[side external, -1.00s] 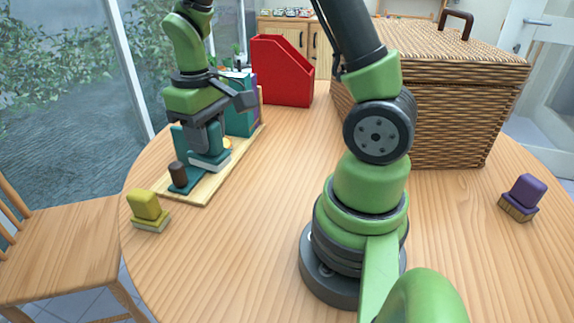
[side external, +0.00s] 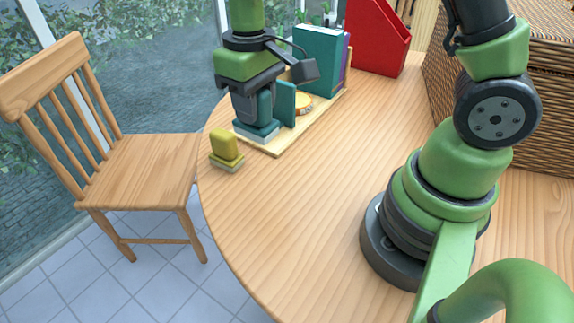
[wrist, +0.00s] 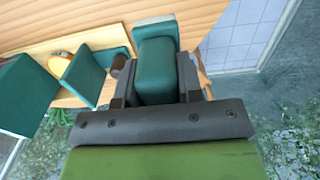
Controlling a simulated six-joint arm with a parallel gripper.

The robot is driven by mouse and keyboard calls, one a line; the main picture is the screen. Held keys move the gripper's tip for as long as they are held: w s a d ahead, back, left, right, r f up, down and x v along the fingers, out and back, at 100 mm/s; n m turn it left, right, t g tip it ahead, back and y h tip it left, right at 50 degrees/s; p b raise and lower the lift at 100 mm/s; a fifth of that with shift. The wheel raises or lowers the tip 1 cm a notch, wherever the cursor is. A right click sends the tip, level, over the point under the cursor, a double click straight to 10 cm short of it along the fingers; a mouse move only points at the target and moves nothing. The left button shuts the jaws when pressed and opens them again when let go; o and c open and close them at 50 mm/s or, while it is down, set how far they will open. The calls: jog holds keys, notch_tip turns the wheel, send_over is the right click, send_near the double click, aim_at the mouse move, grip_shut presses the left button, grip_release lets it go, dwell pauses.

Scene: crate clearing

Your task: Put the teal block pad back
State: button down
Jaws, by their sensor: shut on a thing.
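The teal block pad (side external: 257,129) has a teal grip block on a wider teal base with a pale underside. My gripper (side external: 255,108) is shut on its grip block and points down at the near end of the wooden board (side external: 279,150). I cannot tell whether the pad touches the board. In the wrist view the teal block pad (wrist: 156,72) sits between the fingers of my gripper (wrist: 154,84). A brown cylinder (wrist: 118,66) is close beside one finger there; in the side view it is hidden.
A yellow block pad (side external: 226,146) stands on the table just left of the board. Teal books (side external: 316,58) and a round wooden piece (side external: 304,102) are on the board. A red file holder (side external: 376,38) and wicker basket (side external: 500,75) stand behind. The table's front is clear.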

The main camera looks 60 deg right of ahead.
jog(key=w+a+f, duration=0.1)
jog(key=a+f, duration=0.2)
jog(key=a, duration=0.4)
jog(key=shift+w, duration=0.2)
notch_tip(320, 180, down, 10)
jog(key=shift+r, duration=0.2)
jog(key=shift+f, duration=0.15)
jog(key=shift+f, duration=0.1)
jog(key=c, duration=0.8)
grip_release()
